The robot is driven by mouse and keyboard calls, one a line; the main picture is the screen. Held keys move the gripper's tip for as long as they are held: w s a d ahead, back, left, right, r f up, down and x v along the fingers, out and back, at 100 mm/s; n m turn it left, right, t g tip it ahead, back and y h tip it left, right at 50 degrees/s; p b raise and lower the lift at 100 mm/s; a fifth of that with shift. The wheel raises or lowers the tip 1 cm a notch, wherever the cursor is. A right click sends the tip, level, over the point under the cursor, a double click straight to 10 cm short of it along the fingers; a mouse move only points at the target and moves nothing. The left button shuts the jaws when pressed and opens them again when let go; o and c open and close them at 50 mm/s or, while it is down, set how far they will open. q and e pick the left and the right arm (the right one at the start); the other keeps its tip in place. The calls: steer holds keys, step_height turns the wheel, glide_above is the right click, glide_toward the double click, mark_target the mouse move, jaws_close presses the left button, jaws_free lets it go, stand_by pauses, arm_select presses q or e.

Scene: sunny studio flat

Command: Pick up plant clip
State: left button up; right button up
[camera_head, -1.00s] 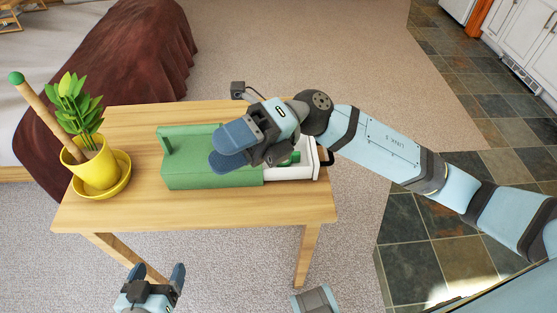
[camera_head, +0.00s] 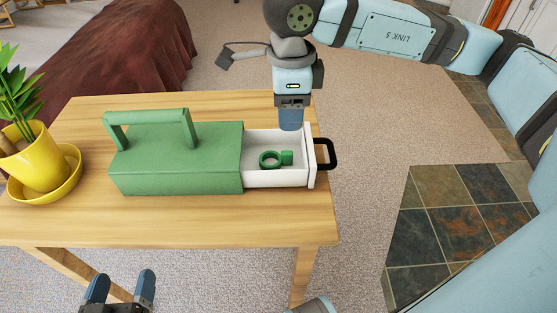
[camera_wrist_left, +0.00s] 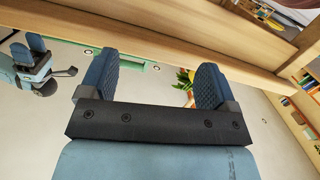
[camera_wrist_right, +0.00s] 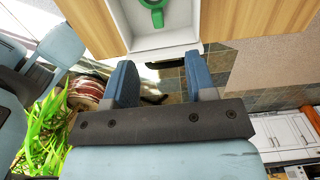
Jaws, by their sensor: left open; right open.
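The plant clip (camera_head: 270,159), a green ring with a small block-like tab, lies in the white open drawer (camera_head: 308,165) of a green box. It also shows at the top of the right wrist view (camera_wrist_right: 155,8), partly cut off. My right gripper (camera_head: 291,122) is open and empty, pointing down near the drawer's far edge and apart from the clip. Its two fingers show apart in the right wrist view (camera_wrist_right: 162,78). My left gripper (camera_head: 120,284) is open and empty, low in front of the table; the left wrist view (camera_wrist_left: 158,80) shows its spread fingers near the table's underside.
The green box (camera_head: 180,160) with a raised handle (camera_head: 147,118) stands on the wooden table (camera_head: 200,218). The drawer's black pull (camera_head: 327,153) sticks out right. A yellow plant pot (camera_head: 35,160) on a saucer stands at left. The table front is clear.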

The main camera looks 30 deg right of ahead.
mark_target(288, 152)
step_height(288, 152, down, 6)
steer(key=shift+f+b, duration=0.25)
steer(key=shift+b, duration=0.4)
step_height(288, 152, down, 2)
steer(key=shift+s+f+b, duration=0.1)
steer(key=shift+s+b, duration=0.05)
steer(key=shift+b, duration=0.3)
step_height(288, 152, down, 2)
steer(key=shift+f, duration=0.2)
steer(key=c, duration=0.8)
arm_select(q)
steer(key=r, duration=0.1)
steer(key=d+r+t+h, duration=0.1)
steer(key=r, duration=0.1)
steer(key=r+t+h, duration=0.1)
steer(key=r, duration=0.1)
steer(key=shift+s+d, duration=0.1)
steer(key=shift+d, duration=0.3)
arm_select(e)
jaws_close()
